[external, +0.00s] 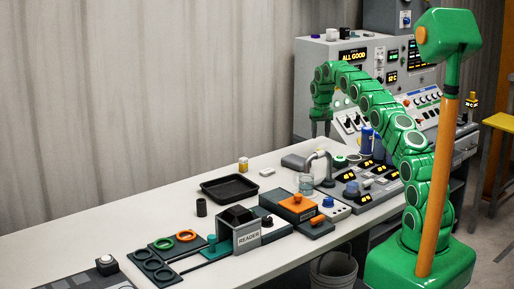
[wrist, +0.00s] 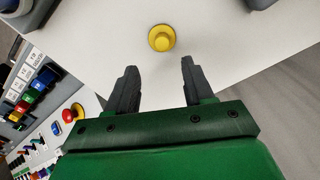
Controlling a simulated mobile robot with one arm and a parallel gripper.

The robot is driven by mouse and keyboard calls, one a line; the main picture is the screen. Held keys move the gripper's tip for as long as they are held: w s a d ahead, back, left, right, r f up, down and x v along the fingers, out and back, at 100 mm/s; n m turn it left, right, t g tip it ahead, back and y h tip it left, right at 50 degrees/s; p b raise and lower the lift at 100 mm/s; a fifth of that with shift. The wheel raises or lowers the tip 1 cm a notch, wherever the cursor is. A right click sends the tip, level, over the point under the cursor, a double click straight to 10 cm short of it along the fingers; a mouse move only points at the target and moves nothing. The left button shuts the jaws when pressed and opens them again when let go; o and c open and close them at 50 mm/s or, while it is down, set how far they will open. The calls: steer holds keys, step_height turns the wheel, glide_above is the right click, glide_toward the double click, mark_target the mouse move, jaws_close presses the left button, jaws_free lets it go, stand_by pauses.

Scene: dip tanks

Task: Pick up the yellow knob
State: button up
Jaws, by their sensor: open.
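The yellow knob (wrist: 162,38) is round, with a raised cap on a wider base. It sits on a white surface at the top middle of the wrist view. My gripper (wrist: 158,68) is open and empty, its two dark fingers apart. The knob lies beyond the fingertips, roughly in line with the gap between them, and is not touched. In the external view my gripper (external: 320,126) hangs down at the far end of the bench, beside the console. I cannot pick out the knob there.
The control console (external: 340,75) stands close to my gripper. In the wrist view, a red knob (wrist: 72,113) and coloured switches (wrist: 35,90) lie at left. Dark objects show in the top corners. The white bench (external: 120,210) holds a black tray (external: 229,188) and several devices.

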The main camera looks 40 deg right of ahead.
steer(key=shift+f, duration=0.8)
steer(key=shift+s+a+f, duration=0.15)
steer(key=shift+s+f, duration=0.05)
steer(key=shift+f, duration=0.45)
steer(key=f, duration=0.4)
steer(key=shift+s+a, duration=0.1)
steer(key=shift+a, duration=0.15)
jaws_close()
